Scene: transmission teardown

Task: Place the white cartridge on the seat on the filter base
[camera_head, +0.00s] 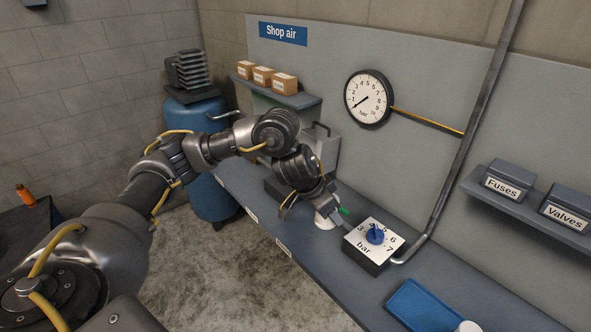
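My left arm reaches across to the bench, and its gripper (308,206) is low over the bench top, left of the bar dial box. A white rounded part (325,220) shows right at the gripper, partly hidden by it. I cannot tell whether this is the white cartridge, or whether the fingers hold it. A small green piece (343,211) shows beside it. Another white round thing (468,327) is cut off by the bottom edge, by the blue tray. I cannot make out the filter base or its seat for certain. My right gripper is out of view.
The box with a blue knob (375,234) stands on the bench just right of the gripper. A blue tray (424,306) lies nearer. A pipe (463,150) runs down the panel beside a gauge (368,98). A blue tank (205,150) stands behind my arm.

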